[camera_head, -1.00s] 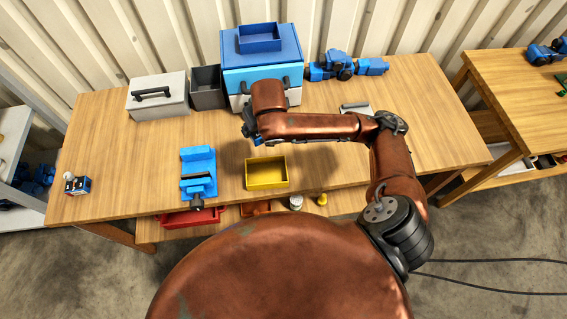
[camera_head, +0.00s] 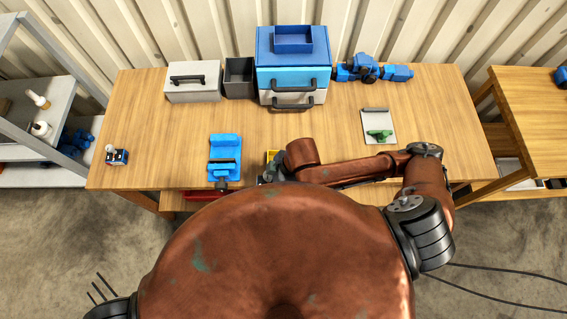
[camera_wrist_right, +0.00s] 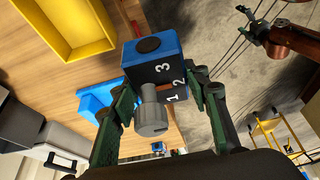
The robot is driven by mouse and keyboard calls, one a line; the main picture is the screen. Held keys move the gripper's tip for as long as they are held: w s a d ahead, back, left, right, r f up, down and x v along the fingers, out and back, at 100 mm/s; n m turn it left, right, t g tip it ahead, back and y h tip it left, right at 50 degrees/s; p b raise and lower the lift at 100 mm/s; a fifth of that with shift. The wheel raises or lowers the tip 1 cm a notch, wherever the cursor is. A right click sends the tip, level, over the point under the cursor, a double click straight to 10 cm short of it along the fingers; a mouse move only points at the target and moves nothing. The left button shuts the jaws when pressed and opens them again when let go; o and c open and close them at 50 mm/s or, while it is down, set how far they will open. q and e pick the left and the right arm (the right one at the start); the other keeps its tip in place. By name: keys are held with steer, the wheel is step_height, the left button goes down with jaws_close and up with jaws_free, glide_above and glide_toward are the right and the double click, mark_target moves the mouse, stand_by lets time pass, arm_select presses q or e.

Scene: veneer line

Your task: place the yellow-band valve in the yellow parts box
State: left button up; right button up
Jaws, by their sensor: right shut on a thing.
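My right gripper (camera_wrist_right: 160,110) is shut on a blue-and-black block (camera_wrist_right: 158,72) with a grey knob and the white digits 1, 2 and 3. A small orange-brown patch shows beside the block; I cannot make out a yellow band. In the head view this gripper (camera_head: 272,172) is mostly hidden behind my body and arm. In the head view only a sliver of the yellow box (camera_head: 271,154) shows. My left gripper (camera_wrist_right: 250,14) appears small and dark; its jaws are unclear.
A blue vise (camera_head: 224,158) stands left of the yellow box. A small blue-and-black block with a white knob (camera_head: 117,157) is at the table's left. Grey and blue boxes (camera_head: 292,75) line the back. A green part (camera_head: 379,134) lies on a pale plate (camera_head: 378,117).

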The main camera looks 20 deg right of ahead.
steer(key=w+d+f+b, duration=0.1)
steer(key=w+f+b, duration=0.1)
steer(key=shift+d+b, duration=0.1)
steer(key=shift+b, duration=0.25)
steer(key=w+d+f, duration=0.1)
steer(key=w+f, duration=0.1)
steer(key=w, duration=0.1)
steer(key=w+d+f+b, duration=0.1)
steer(key=w+d+f, duration=0.3)
steer(key=w, duration=0.1)
steer(key=shift+w+d+f, duration=0.2)
steer(key=shift+w+f, duration=0.15)
steer(key=shift+f, duration=0.05)
steer(key=shift+w+d+f, duration=0.3)
steer(key=shift+w+f, duration=0.1)
steer(key=shift+f, duration=0.25)
arm_select(q)
steer(key=shift+d+f, duration=0.1)
steer(key=shift+f, duration=2.1)
arm_select(e)
steer(key=shift+f, duration=1.45)
steer(key=shift+f, duration=0.15)
steer(key=o, duration=1.3)
steer(key=shift+c, duration=0.2)
